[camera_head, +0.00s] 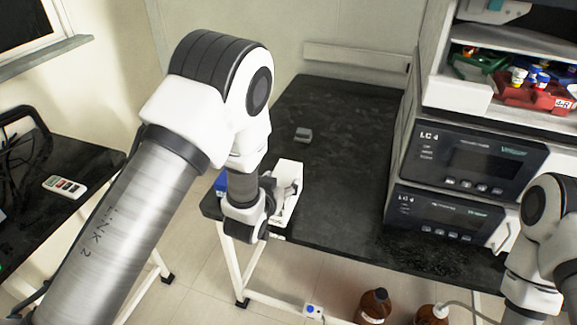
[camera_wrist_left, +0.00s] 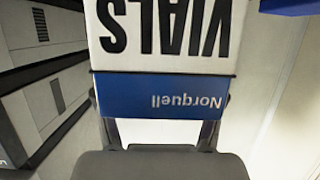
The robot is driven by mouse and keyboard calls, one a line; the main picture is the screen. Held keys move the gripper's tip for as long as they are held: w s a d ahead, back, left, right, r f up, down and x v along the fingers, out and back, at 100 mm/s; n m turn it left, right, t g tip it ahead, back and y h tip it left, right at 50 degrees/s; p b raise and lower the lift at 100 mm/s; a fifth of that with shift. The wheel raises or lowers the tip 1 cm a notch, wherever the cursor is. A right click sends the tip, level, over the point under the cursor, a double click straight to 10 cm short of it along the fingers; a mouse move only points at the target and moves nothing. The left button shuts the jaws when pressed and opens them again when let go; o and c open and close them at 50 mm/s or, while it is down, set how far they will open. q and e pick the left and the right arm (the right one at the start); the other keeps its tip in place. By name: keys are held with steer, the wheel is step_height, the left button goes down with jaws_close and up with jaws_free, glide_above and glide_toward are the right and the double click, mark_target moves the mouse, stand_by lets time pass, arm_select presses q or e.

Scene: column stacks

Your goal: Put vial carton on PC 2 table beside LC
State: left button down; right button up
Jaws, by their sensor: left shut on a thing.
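The vial carton, white with a blue band, fills the upper middle of the left wrist view (camera_wrist_left: 165,62); "VIALS" and "Norquell" read upside down. My left gripper (camera_wrist_left: 160,125) is shut on it at the blue end. In the head view, a white part that looks like the carton (camera_head: 290,170) shows just right of my left wrist, with the gripper (camera_head: 284,194) in front of it, over the near left corner of the black table (camera_head: 345,120). I cannot tell whether it touches the table. LC units (camera_head: 465,160) marked LC 4 stand on the table's right side.
A small grey object (camera_head: 303,134) lies on the black table, whose middle is clear. A blue patch (camera_head: 220,183) shows left of my wrist. A side table at left holds a remote-like device (camera_head: 65,187). Brown bottles (camera_head: 373,306) stand below. My right arm is at the right edge.

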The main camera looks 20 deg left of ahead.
mark_target(279, 170)
arm_select(q)
steer(key=w, duration=0.1)
steer(key=w+a, duration=0.1)
steer(key=w, duration=0.1)
steer(key=w+b, duration=0.1)
steer(key=shift+w+a+f, duration=0.15)
steer(key=shift+w+a, duration=0.15)
steer(key=shift+w, duration=0.05)
steer(key=w, duration=0.1)
steer(key=w+a+f, duration=0.1)
steer(key=w, duration=0.2)
steer(key=shift+w+a+f, duration=0.15)
steer(key=shift+a+f, duration=0.05)
steer(key=shift+w+f+b, duration=0.15)
steer(key=shift+f+b, duration=0.05)
steer(key=shift+b, duration=0.2)
steer(key=shift+s+d+f+b, duration=0.1)
steer(key=shift+s+f+b, duration=0.1)
steer(key=shift+f+b, duration=0.35)
steer(key=shift+s+f+b, duration=0.2)
steer(key=shift+f+b, duration=0.25)
steer(key=shift+f, duration=0.1)
steer(key=shift+w+f, duration=0.1)
steer(key=shift+f, duration=0.05)
steer(key=shift+w, duration=0.2)
steer(key=shift+c, duration=0.7)
jaws_free()
steer(key=shift+s, duration=0.15)
